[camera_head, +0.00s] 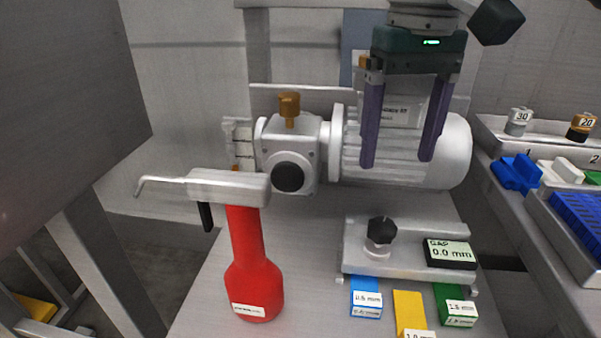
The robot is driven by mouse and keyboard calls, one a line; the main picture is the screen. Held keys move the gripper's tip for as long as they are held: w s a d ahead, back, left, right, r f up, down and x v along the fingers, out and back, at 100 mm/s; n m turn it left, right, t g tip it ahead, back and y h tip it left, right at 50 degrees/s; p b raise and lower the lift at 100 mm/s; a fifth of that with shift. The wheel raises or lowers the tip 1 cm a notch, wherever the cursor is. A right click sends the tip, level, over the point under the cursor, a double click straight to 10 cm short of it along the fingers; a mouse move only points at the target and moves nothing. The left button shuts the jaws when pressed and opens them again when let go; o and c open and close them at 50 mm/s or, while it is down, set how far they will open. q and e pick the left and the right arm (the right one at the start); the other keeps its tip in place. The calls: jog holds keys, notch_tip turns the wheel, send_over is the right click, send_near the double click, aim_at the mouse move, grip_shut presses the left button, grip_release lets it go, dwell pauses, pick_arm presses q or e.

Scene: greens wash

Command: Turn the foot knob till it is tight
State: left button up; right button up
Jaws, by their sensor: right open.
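The foot knob (382,230) is a black lobed knob on a light metal collar. It stands on the grey foot plate (405,266) below the motor (452,150), toward the front. My right gripper (398,162) points down with its two purple fingers spread apart. Nothing is between the fingers but the view of the motor body behind them. The gripper is above the knob in the picture and apart from it. The gap display (449,253) beside the knob reads 0.0 mm. My left gripper is not in view.
Blue (366,297), yellow (409,312) and green (456,305) shims lie in front of the foot. A red bottle (255,281) with a grey spouted head stands at left. A gearbox (290,150) with a brass plug joins the motor. Trays (545,212) line the right side.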

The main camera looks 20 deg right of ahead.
aim_at(385, 225)
notch_tip(385, 225, down, 10)
jog(key=shift+s+d+r+b, duration=0.1)
jog(key=shift+s+b, duration=0.05)
jog(key=shift+b, duration=0.8)
jog(key=shift+f, duration=0.8)
jog(key=shift+c, duration=0.2)
grip_shut()
jog(key=shift+r+n+p, duration=0.3)
jog(key=shift+n+p, duration=0.4)
jog(key=shift+p, duration=0.4)
jog(key=shift+f+n+p, duration=0.15)
jog(key=shift+n+p, duration=0.15)
jog(key=shift+n, duration=0.2)
jog(key=shift+f, duration=0.1)
